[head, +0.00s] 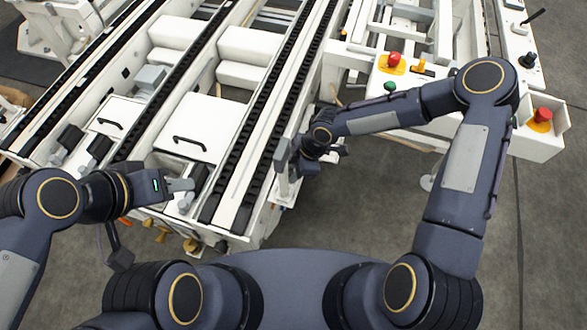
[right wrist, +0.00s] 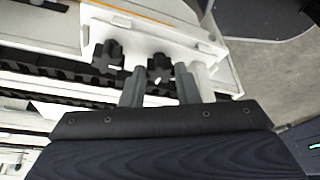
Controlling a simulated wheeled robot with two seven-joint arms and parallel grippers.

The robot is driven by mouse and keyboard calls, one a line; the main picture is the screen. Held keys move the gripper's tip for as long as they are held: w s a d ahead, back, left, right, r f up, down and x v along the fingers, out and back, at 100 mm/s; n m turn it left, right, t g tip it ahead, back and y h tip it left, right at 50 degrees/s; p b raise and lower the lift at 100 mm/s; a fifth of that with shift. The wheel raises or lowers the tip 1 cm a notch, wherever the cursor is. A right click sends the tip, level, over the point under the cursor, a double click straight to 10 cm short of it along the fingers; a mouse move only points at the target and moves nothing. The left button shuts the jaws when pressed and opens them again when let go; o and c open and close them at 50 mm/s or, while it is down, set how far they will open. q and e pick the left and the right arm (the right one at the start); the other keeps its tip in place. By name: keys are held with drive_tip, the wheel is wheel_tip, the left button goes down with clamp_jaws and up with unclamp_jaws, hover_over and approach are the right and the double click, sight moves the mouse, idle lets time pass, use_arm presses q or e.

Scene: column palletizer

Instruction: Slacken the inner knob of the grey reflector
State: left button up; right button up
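In the right wrist view, two black star-shaped knobs sit side by side under a white plate: a left knob (right wrist: 107,55) and a right knob (right wrist: 160,67). I cannot tell from the picture which is the inner one. My right gripper (right wrist: 160,73) has its fingers apart, with the right knob between or just beyond the tips. Contact is not clear. In the head view, a grey upright block (head: 281,155), apparently the reflector, stands at the conveyor's near end, beside my right gripper (head: 297,169).
The white conveyor frame (head: 237,190) with black chain rails fills the upper left. A control panel with a red button (head: 394,60) and a box with another red button (head: 541,115) stand at the right. Grey floor (head: 370,215) is open between the conveyor and my body.

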drive_tip(key=shift+n, duration=0.3)
drive_tip(key=shift+w+n+g, duration=0.15)
drive_tip(key=shift+n+g, duration=0.45)
drive_tip(key=shift+n, duration=0.4)
drive_tip(key=n, duration=0.2)
drive_tip(key=shift+w+a+n+g+h, duration=0.1)
drive_tip(key=shift+a+n+g+h, duration=0.05)
drive_tip(key=shift+n+g+h, duration=0.2)
drive_tip(key=n+h+b, duration=0.1)
drive_tip(key=n, duration=0.2)
drive_tip(key=n+g+h+b, duration=0.1)
drive_tip(key=n+b, duration=0.1)
drive_tip(key=n, duration=0.1)
drive_tip(key=shift+w+a+f+g, duration=0.1)
drive_tip(key=shift+w+a+g, duration=0.05)
drive_tip(key=shift+a+g, duration=0.1)
drive_tip(key=n+h+b, duration=0.1)
drive_tip(key=n, duration=0.1)
drive_tip(key=n+h, duration=0.1)
drive_tip(key=n, duration=0.2)
drive_tip(key=shift+a+n+g+b, duration=0.15)
drive_tip(key=shift+n+g+b, duration=0.1)
drive_tip(key=shift+g+b, duration=0.1)
drive_tip(key=o, duration=0.7)
drive_tip(key=shift+r, duration=0.2)
